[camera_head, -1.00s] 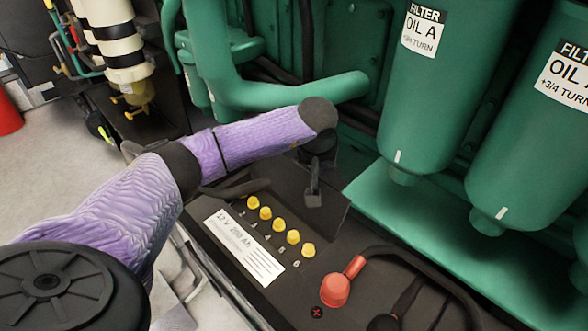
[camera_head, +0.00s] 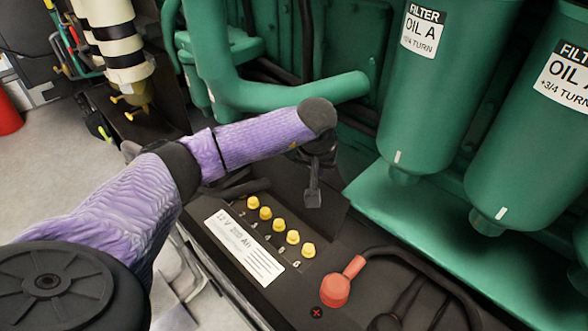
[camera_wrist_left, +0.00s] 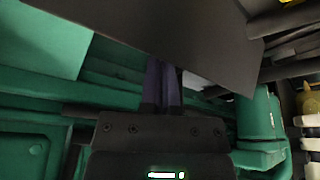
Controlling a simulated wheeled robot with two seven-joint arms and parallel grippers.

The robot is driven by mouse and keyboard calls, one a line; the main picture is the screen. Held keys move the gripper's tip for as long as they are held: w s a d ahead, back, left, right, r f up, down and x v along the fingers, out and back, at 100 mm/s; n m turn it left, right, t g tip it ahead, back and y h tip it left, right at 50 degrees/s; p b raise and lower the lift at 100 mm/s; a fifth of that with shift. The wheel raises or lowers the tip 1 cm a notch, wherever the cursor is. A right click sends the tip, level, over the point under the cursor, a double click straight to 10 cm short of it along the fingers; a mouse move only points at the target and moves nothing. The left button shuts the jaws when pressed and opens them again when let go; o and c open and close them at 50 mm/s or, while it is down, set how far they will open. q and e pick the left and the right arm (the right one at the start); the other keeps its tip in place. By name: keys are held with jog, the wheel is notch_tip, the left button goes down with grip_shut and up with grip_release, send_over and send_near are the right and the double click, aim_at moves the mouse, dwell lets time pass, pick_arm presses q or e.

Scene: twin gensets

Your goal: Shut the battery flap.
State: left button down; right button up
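The battery (camera_head: 262,279) is a dark box with a white "12V" label and a row of yellow caps. A dark plate (camera_head: 332,212), which looks like the battery flap, lies past the caps, beside the green engine ledge; its angle is hard to tell. My right gripper is out of view.
A red terminal cover (camera_head: 336,289) with a black cable stands at the battery's near end. Green oil filters (camera_head: 425,100) and a green pipe (camera_head: 290,92) close in the right and back. Grey floor (camera_head: 45,160) is open at left.

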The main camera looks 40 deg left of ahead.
pick_arm(q)
jog(key=shift+s+r+p, duration=0.15)
jog(key=shift+s+p, duration=0.45)
jog(key=shift+s, duration=0.25)
jog(key=s+a+r+p, duration=0.1)
jog(key=s+r+p, duration=0.4)
jog(key=s+p, duration=0.4)
jog(key=s, duration=0.2)
jog(key=shift+s+p, duration=0.4)
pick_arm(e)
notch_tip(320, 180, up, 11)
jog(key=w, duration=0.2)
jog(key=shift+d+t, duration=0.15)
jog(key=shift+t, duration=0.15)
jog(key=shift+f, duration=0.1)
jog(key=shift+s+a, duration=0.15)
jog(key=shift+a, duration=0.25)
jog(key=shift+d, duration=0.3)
